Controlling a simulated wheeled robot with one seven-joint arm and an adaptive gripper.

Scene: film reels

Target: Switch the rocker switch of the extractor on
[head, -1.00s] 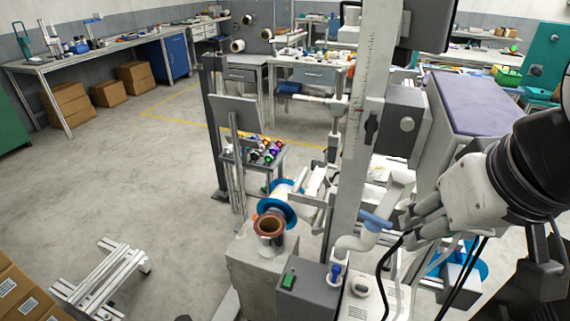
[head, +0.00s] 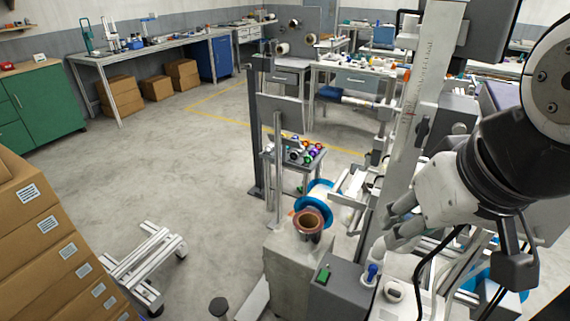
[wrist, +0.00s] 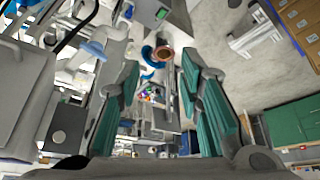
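A small green switch (head: 323,276) sits on top of a grey box (head: 340,292) at the bottom centre of the head view. The switch also shows at the top of the wrist view (wrist: 162,13). I cannot tell which way it is tipped. A white unit with a dark oval opening (head: 394,290) stands right of the box, beside a blue-topped fitting (head: 371,272). Which part is the extractor is not clear. My gripper (head: 391,228) is above and to the right of the box, apart from it. In the wrist view its two fingers (wrist: 160,72) are spread with nothing between them.
A copper-coloured reel (head: 308,222) and a blue-flanged spool (head: 316,203) stand behind the grey box. A tall pale column (head: 417,105) rises beside my gripper. Stacked cartons (head: 45,245) and a metal frame (head: 145,262) are at left. The floor left of centre is clear.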

